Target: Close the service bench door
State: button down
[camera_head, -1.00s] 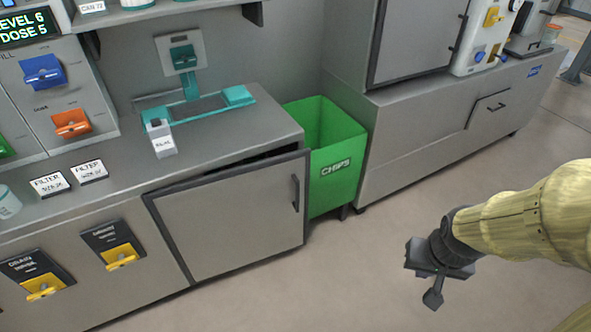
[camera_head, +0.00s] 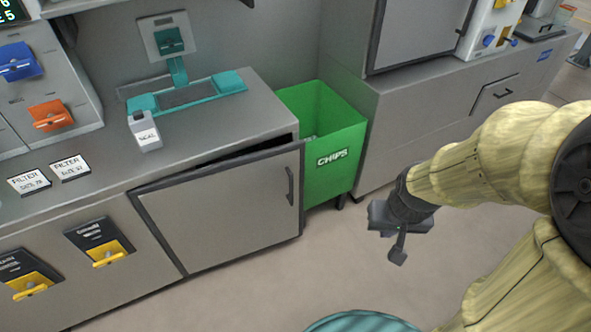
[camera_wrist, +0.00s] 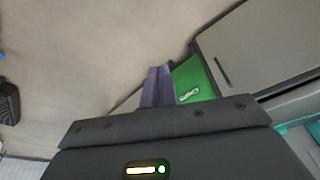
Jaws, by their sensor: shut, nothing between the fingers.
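The service bench door (camera_head: 222,212) is a grey panel with a dark frame and a dark vertical handle (camera_head: 289,186) near its right edge. It stands slightly ajar, with a dark gap along its top toward the right. The service bench (camera_head: 215,125) holds it. My gripper (camera_head: 397,254) is shut and empty, in the air to the right of the door and apart from it. In the wrist view the closed fingers (camera_wrist: 157,87) point over bare floor, and the door (camera_wrist: 262,38) shows at the upper right with its handle.
A green CHIPS bin (camera_head: 330,145) stands just right of the door, between the bench and a grey cabinet (camera_head: 420,110). A small bottle (camera_head: 146,132) and a teal scale (camera_head: 190,94) sit on the bench top. The floor (camera_head: 290,275) before the door is clear.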

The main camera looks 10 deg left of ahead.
aim_at(294, 164)
jog(key=w+a+f+n+t+y+b, duration=0.2)
jog(key=w+a+f+t+y+b, duration=0.2)
jog(key=w+f+b, duration=0.5)
jog(key=w+a+f+n+t+y+b, duration=0.3)
jog(key=w+a+f+t+b, duration=0.6)
jog(key=w+f, duration=0.5)
jog(key=shift+w+a+f+n+y+b, duration=0.35)
jog(key=shift+w+a+y+b, duration=0.3)
jog(key=shift+a, duration=0.6)
jog(key=b+x, duration=0.3)
jog(key=x, duration=1.1)
jog(key=shift+s+r, duration=0.1)
jog(key=shift+a, duration=0.1)
